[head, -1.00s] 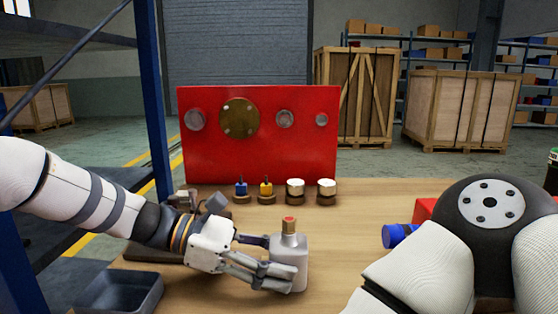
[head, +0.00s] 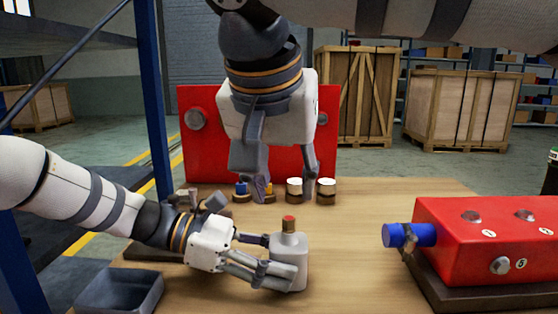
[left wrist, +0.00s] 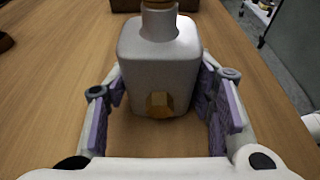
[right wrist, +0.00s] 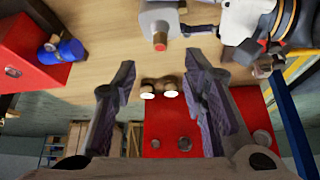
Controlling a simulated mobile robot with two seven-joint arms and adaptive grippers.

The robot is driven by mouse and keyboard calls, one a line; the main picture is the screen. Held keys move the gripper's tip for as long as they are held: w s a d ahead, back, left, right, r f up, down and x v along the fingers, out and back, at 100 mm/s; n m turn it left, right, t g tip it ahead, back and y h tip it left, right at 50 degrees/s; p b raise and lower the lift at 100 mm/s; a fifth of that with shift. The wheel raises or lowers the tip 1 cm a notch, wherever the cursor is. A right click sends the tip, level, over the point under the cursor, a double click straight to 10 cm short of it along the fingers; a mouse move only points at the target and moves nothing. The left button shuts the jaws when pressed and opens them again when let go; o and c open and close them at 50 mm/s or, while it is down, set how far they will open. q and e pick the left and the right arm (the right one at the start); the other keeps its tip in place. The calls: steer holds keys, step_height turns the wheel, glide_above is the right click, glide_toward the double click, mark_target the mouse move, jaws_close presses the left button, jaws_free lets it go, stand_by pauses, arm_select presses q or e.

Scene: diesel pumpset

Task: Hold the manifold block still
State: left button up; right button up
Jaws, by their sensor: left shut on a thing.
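A light grey block with a narrow neck and red-tipped brass fitting, which looks like the manifold block (head: 289,262), stands upright on the table. In the left wrist view the block (left wrist: 160,62) shows a brass hex fitting low on its near face. My left gripper (head: 278,262) is shut on the block, a finger on either side. My right gripper (head: 282,188) is open and points down near the row of small parts. It is empty in the right wrist view (right wrist: 160,72), where the block's red-tipped fitting (right wrist: 160,42) shows beyond its fingers.
Blue (head: 241,189) and yellow (head: 267,190) parts and two white-topped cylinders (head: 326,188) stand before a red panel (head: 196,150). A red numbered box (head: 475,240) with a blue cylinder (head: 400,235) is at right. A grey tray (head: 120,290) is front left.

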mark_target(289, 218)
steer(key=x, duration=0.8)
steer(key=shift+f, duration=0.1)
jaws_close()
